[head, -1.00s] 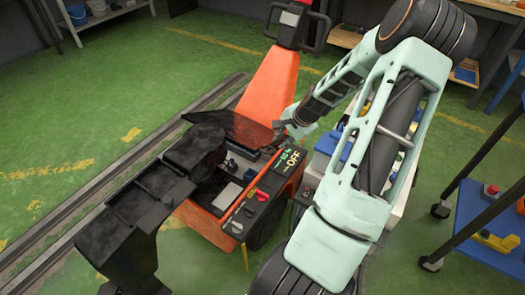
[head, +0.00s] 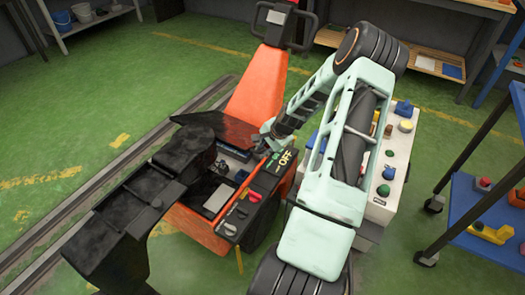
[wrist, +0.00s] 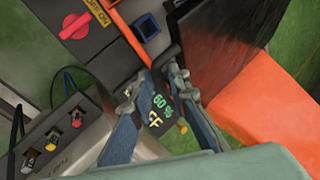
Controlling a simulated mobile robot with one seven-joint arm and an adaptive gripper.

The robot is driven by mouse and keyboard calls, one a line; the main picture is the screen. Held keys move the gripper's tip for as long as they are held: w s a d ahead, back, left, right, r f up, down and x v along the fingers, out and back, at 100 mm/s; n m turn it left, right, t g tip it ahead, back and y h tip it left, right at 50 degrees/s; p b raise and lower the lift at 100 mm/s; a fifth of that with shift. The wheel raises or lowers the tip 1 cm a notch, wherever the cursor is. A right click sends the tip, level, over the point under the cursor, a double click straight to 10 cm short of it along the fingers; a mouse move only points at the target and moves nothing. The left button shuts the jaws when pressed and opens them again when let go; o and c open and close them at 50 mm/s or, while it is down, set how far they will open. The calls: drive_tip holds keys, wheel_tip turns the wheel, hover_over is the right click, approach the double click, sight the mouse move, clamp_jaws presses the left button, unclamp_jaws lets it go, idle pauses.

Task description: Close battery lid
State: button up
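An orange machine (head: 263,98) has an open compartment (head: 222,178) with parts showing inside. A dark panel (head: 222,126) along its far side seems to be the battery lid, raised off the compartment; its hinge is hidden. A black panel (wrist: 208,48) in the wrist view may be the same lid. My gripper (head: 264,143) is above the machine's right side, near the lid's right end. In the wrist view my gripper (wrist: 155,82) has its fingers apart with nothing visibly held, over a display reading about 60 %. I cannot tell whether it touches anything.
A control strip with a red knob (head: 254,195) edges the compartment. Black bulky parts (head: 120,205) extend left. A grey box with coloured buttons (head: 382,190) stands behind my arm. A blue cart (head: 475,205) is at right. Green floor is free beyond the rail (head: 80,205).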

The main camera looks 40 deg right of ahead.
clamp_jaws()
drive_tip(key=a+f+h+b, duration=0.1)
drive_tip(key=f+b, duration=0.2)
drive_tip(key=b, duration=0.1)
drive_tip(key=s+a+f+t+h+b, duration=0.1)
drive_tip(key=f+b, duration=0.3)
drive_tip(key=a+f+n+h+b, duration=0.1)
drive_tip(key=f+b, duration=0.3)
drive_tip(key=shift+s+a+f+t+h, duration=0.2)
drive_tip(key=shift+s+a+t+h, duration=0.1)
drive_tip(key=shift+a+t+h, duration=0.1)
drive_tip(key=shift+f+h+b, duration=0.5)
drive_tip(key=shift+f+b, duration=0.55)
drive_tip(key=shift+b, duration=0.2)
drive_tip(key=shift+s, duration=0.1)
unclamp_jaws()
drive_tip(key=shift+f, duration=0.1)
